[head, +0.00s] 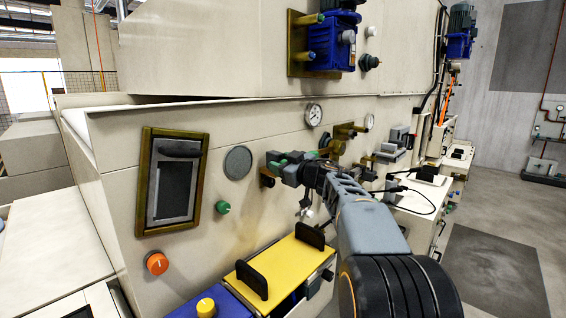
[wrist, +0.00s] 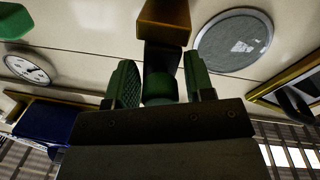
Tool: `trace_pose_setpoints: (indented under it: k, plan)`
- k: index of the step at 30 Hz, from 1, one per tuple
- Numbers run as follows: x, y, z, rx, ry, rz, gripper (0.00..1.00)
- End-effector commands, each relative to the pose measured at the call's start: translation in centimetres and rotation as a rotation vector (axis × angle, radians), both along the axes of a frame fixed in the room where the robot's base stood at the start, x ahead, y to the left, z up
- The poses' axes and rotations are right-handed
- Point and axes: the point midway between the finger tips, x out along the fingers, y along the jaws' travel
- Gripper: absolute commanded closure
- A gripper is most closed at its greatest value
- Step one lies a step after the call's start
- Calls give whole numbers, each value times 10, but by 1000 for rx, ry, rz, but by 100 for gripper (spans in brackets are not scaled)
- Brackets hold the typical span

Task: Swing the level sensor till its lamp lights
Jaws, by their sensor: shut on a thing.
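My gripper (head: 279,166) is at the front of the beige hopper wall, to the right of a round grey disc. In the wrist view, its two green-padded fingers (wrist: 159,84) are shut on a dark stem (wrist: 162,60), which I take for the level sensor. The stem joins a brass-coloured block (wrist: 163,20) on the wall. In the head view the block (head: 267,180) shows just below the fingertips, and the fingers and arm hide most of the stem. I cannot tell which part is the sensor's lamp or whether it is lit.
The grey disc (head: 238,162), a green knob (head: 222,207) and an orange knob (head: 157,264) are on the wall to the left. A framed window (head: 173,182) is further left. A pressure gauge (head: 314,115) is above right. A yellow-topped box (head: 285,264) with black handles stands below.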

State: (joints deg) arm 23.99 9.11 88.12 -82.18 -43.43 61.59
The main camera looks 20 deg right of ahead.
Motion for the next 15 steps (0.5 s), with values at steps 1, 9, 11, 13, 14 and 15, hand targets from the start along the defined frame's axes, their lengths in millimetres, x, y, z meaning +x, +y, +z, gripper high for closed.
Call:
trace_pose_setpoints:
  k: [1, 9, 11, 13, 14, 15]
  plan:
    - [-1, 1, 2, -5, -1, -10, 75]
    - [-1, 1, 0, -9, -1, -16, 75]
    - [-1, 1, 0, -9, -1, -16, 47]
    - [-1, 1, 0, -8, -1, -16, 44]
    - [-1, 1, 0, -7, 0, -16, 44]
    - [-1, 1, 0, -7, 0, -16, 44]
